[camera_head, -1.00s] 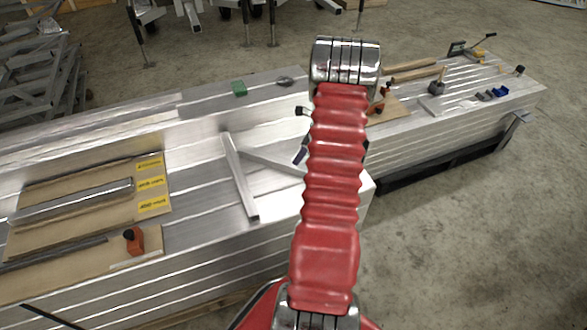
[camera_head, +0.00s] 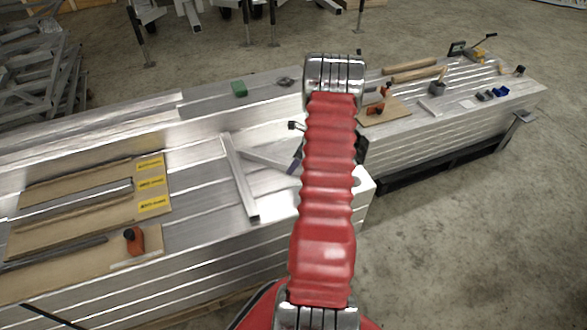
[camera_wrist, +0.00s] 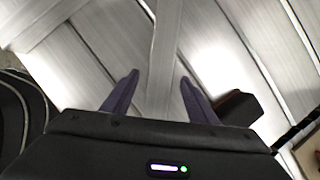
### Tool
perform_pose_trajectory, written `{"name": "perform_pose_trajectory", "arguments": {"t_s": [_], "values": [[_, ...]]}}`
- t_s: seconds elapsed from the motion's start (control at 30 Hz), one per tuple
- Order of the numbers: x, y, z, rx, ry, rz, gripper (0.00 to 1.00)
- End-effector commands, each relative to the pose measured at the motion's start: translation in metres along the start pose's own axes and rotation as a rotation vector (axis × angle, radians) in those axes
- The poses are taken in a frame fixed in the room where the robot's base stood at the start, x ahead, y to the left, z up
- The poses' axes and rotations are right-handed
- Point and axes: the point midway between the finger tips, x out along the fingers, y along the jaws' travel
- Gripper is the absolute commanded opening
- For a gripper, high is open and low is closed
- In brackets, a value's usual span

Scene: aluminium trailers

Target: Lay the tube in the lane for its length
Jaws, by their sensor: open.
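A pale aluminium tube (camera_head: 264,160) lies on the metal bench, its right end hidden behind my arm. In the wrist view a tube (camera_wrist: 166,45) runs lengthwise between my open fingers; it looks like the same one. My gripper (camera_wrist: 160,98) has nothing clamped in it; contact with the tube cannot be told. In the head view the gripper is mostly hidden behind my red arm. A tan board (camera_head: 90,218) at the left has long strips, three yellow labels (camera_head: 151,183) and a narrow metallic lane (camera_head: 80,198) between strips.
A second aluminium bar (camera_head: 239,178) lies slanted near the tube's left end. An orange-topped clamp (camera_head: 134,240) stands on the board's front. Bare bench lies between board and bar. A right bench (camera_head: 430,110) carries tools.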

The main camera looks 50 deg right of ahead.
Motion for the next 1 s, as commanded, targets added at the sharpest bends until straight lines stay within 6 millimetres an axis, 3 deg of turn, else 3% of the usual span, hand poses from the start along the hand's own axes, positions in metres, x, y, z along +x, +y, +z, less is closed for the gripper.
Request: {"name": "perform_pose_trajectory", "arguments": {"t_s": [0.2, 0.73, 1.0], "values": [[0.017, 0.0, 0.0, 0.001, 0.0, 0.0, 0.53], [0.017, 0.0, -0.001, 0.001, 0.0, 0.0, 0.53], [0.017, 0.0, -0.001, 0.001, 0.0, 0.0, 0.34]]}}
